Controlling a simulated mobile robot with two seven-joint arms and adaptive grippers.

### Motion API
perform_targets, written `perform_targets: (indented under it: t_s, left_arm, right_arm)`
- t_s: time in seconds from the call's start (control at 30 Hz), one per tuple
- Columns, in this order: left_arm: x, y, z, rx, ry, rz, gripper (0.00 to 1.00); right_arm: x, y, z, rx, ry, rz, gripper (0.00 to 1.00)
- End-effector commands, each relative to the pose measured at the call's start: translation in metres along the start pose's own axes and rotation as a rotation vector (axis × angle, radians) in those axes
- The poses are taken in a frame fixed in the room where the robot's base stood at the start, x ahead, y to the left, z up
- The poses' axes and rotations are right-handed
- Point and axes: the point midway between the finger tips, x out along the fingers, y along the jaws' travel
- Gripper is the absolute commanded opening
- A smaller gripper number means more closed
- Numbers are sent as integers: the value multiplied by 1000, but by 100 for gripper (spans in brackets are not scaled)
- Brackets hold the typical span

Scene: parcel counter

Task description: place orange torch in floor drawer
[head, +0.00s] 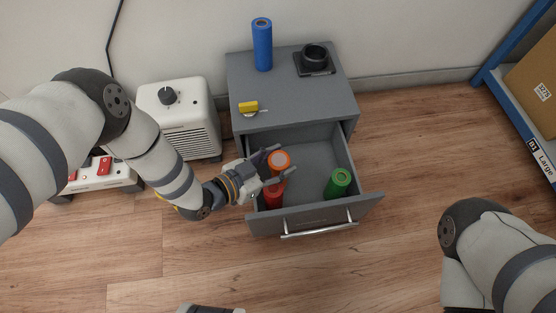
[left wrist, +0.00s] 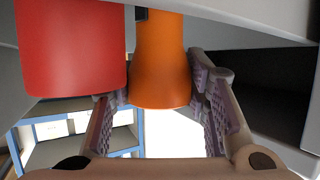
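The orange torch (head: 280,160) is upright at the left side of the open floor drawer (head: 315,217). My left gripper (head: 283,163) reaches in from the left, with one finger on each side of the torch. In the left wrist view, the pads flank the orange torch (left wrist: 160,60) with no clear gap, so the gripper looks shut on it. The torch's lower end is hidden, and I cannot tell whether it touches the drawer floor.
A red cylinder (head: 273,194) stands close beside the orange torch, and a green one (head: 339,183) stands at the drawer's right. The cabinet top (head: 305,95) holds a blue cylinder (head: 262,45), a black holder (head: 314,61) and a yellow item (head: 248,107). A white heater (head: 190,120) stands left.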

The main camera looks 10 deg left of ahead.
Motion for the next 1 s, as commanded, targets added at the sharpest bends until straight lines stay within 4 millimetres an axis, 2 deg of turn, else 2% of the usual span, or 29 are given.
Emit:
perform_targets:
  t_s: [0.03, 0.07, 0.37, 0.43, 0.67, 0.8, 1.0]
  left_arm:
    - [0, 0, 0, 0, -1, 0, 55]
    - [0, 0, 0, -1, -1, 0, 62]
    - [-1, 0, -1, -1, 0, -1, 62]
    - [-6, 0, -4, -1, -1, -1, 62]
    - [-66, -1, -8, 0, 0, -4, 62]
    - [-99, -1, -7, 0, 0, -3, 62]
    - [-121, 0, -4, 0, 0, -2, 62]
  right_arm:
    - [0, 0, 0, 0, 0, 0, 0]
    - [0, 0, 0, 0, 0, 0, 0]
    - [0, 0, 0, 0, 1, 0, 0]
    - [-3, 0, 3, 0, 4, 0, 0]
    - [-18, 2, 19, 6, 27, 1, 0]
    - [-26, 2, 22, 9, 51, 0, 0]
    - [-30, 2, 22, 11, 64, -1, 0]
